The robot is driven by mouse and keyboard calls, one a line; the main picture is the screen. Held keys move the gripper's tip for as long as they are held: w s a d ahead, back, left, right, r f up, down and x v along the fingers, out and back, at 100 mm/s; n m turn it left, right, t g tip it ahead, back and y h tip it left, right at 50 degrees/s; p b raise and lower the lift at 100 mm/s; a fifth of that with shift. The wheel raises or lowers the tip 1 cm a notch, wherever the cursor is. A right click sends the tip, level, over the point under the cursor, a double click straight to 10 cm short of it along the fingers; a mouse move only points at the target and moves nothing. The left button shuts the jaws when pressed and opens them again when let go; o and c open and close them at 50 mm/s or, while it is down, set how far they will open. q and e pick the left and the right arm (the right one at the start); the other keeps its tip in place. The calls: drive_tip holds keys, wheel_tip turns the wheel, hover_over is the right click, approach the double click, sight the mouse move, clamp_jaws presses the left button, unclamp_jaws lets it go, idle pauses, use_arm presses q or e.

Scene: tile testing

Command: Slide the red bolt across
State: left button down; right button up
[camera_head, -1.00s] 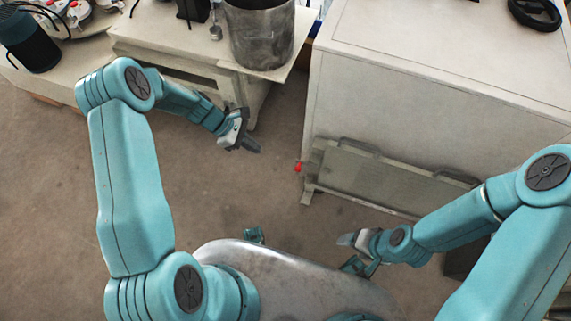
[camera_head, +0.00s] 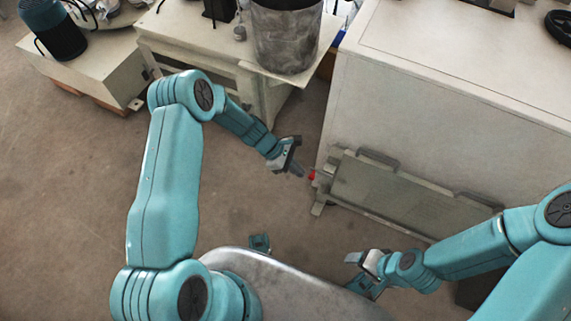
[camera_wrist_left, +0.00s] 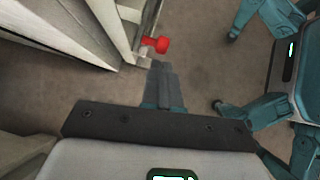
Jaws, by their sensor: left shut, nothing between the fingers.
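The red bolt (camera_head: 312,175) is a small red knob at the left end of a grey-green panel (camera_head: 400,195) low on the front of a pale cabinet. In the left wrist view the red bolt (camera_wrist_left: 156,44) sticks out on a short stem from the panel's edge. My left gripper (camera_head: 300,173) is shut and empty, its tips just left of the bolt. In the left wrist view its fingers (camera_wrist_left: 160,68) point at the bolt with what looks like a small gap. My right gripper (camera_head: 354,258) is low in front of the panel; its jaw state is unclear.
The pale cabinet (camera_head: 450,95) fills the right side. A table (camera_head: 190,35) with a metal pot (camera_head: 286,40) stands at the back. A dark blue cylinder (camera_head: 52,28) stands on a low unit at the far left. The brown floor (camera_head: 70,190) at left is clear.

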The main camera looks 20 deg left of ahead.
use_arm(q)
drive_tip(key=shift+d+f, duration=0.1)
drive_tip(key=shift+d, duration=0.4)
use_arm(e)
drive_tip(key=shift+f, duration=0.1)
use_arm(q)
drive_tip(key=shift+d, duration=2.4)
use_arm(e)
drive_tip(key=shift+f, duration=0.15)
use_arm(q)
drive_tip(key=shift+s, duration=0.1)
drive_tip(key=p, duration=0.3)
approach(314, 177)
drive_tip(key=s+a+r, duration=0.1)
drive_tip(key=a+r, duration=0.1)
drive_tip(key=a, duration=0.1)
drive_tip(key=shift+s+a+r, duration=0.1)
drive_tip(key=shift+a+r, duration=0.15)
drive_tip(key=shift+a, duration=0.05)
use_arm(e)
drive_tip(key=r, duration=0.1)
drive_tip(key=a+r, duration=0.2)
drive_tip(key=shift+w+r, duration=0.15)
drive_tip(key=shift+r, duration=0.25)
drive_tip(key=shift+d, duration=0.1)
